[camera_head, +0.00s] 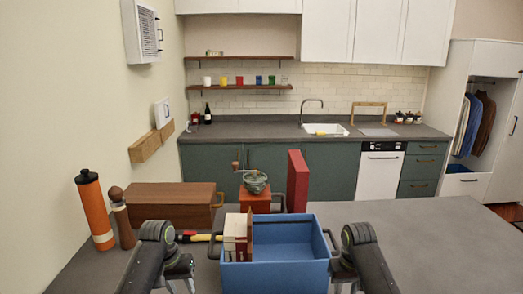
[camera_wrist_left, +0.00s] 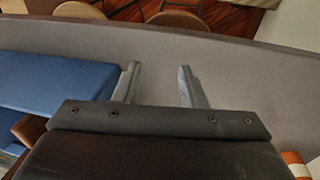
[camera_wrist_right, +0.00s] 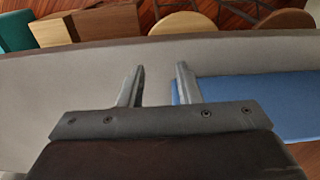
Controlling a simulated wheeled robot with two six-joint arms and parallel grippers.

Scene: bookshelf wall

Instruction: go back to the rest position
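My left gripper (camera_head: 180,283) is at the bottom of the head view, left of the blue crate (camera_head: 275,275). In the left wrist view its two fingers (camera_wrist_left: 158,80) are apart with nothing between them, above the grey table. My right gripper (camera_head: 346,283) is by the crate's right end. In the right wrist view its fingers (camera_wrist_right: 160,78) are also apart and empty. The blue crate shows left of the fingers in the left wrist view (camera_wrist_left: 50,82) and right of them in the right wrist view (camera_wrist_right: 262,98).
Cream and brown-red upright items (camera_head: 236,235) stand in the crate's left part. Behind it are a red upright block (camera_head: 298,182), a grinder (camera_head: 255,183) and a wooden box (camera_head: 172,203). An orange bottle (camera_head: 93,208) and a brown mill (camera_head: 121,216) stand left. The table's right side (camera_head: 450,245) is clear.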

